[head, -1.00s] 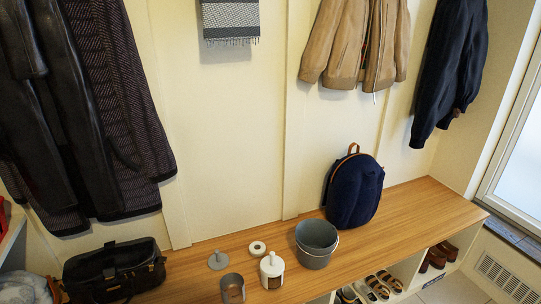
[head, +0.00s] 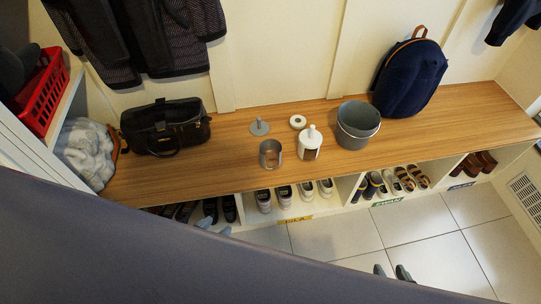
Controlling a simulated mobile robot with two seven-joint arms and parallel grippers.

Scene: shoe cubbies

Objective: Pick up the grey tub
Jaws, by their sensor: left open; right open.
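The grey tub (head: 352,137) stands upright on the wooden bench, right of centre, with its open top up and a thin pale handle around its side. My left gripper (head: 214,226) shows only as pale fingertips in front of the bench, below and left of the tub; they are apart and empty. My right gripper (head: 391,272) shows as two dark fingertips low over the floor tiles, apart and empty, well in front of the tub. Neither gripper touches the tub. The rest of both grippers is hidden behind a large dark part across the bottom.
A white dispenser (head: 310,143), a grey cut-out cup (head: 270,154), a white ring (head: 298,121) and a grey stand (head: 259,127) sit left of the tub. A navy backpack (head: 409,80) stands close behind right. Shoe cubbies lie below; the bench's right end is clear.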

